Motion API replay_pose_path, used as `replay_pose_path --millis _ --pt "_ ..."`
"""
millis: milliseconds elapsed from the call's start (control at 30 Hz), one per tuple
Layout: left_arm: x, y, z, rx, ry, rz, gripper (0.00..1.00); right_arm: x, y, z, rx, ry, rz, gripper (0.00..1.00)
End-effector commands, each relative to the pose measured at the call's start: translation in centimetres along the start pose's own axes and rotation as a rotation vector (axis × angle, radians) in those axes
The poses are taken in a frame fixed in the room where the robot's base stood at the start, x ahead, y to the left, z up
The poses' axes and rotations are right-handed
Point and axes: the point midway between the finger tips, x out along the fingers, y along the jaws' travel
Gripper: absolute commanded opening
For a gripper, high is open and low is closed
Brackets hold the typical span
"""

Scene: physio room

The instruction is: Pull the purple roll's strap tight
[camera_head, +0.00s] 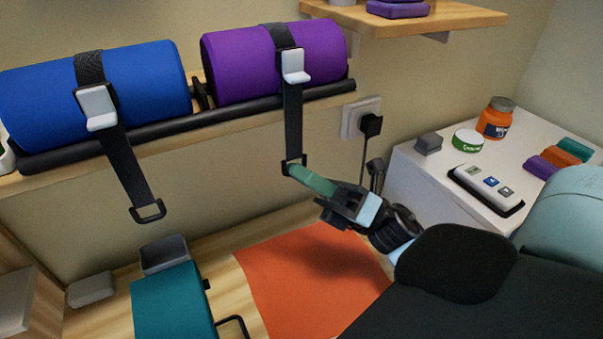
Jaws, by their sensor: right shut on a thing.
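The purple roll (235,68) lies on the wall shelf at the top middle, with a black strap (293,120) around it. The strap passes through a white buckle (295,65) on the roll's front, its lever upright, and hangs down straight to a dark end ring (293,166). My right gripper (308,178) reaches in from the lower right, its green front end at the ring, and is shut on the strap's end ring. The exact contact is small and partly hidden. My left gripper is out of view.
A blue roll (145,82) with its own hanging strap (130,175) lies to the left. A wall socket with a plug (370,125) and cable is close to my right gripper. A white cabinet (420,180) with small items stands right. An orange mat (300,270) lies below.

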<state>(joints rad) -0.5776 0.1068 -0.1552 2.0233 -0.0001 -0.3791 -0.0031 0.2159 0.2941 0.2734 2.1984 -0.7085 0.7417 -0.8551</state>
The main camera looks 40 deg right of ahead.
Motion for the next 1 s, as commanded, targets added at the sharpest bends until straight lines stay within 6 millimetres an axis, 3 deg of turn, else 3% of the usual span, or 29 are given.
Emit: replay_pose_path --millis 133,167,300,667,1000 --pt "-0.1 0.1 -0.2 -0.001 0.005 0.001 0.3 -0.3 -0.5 -0.5 0.006 0.008 -0.015 0.0" --pt "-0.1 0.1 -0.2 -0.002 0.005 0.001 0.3 -0.3 -0.5 -0.5 0.006 0.009 -0.015 0.12" --pt "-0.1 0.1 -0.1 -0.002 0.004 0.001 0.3 -0.3 -0.4 -0.4 0.005 0.008 -0.013 0.3" --pt "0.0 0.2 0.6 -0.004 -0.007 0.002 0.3 -0.7 -0.3 -0.3 0.005 0.005 -0.01 0.3" --pt "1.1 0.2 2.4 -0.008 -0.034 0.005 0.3 -5.8 -0.5 -0.5 0.007 0.007 -0.015 0.3"
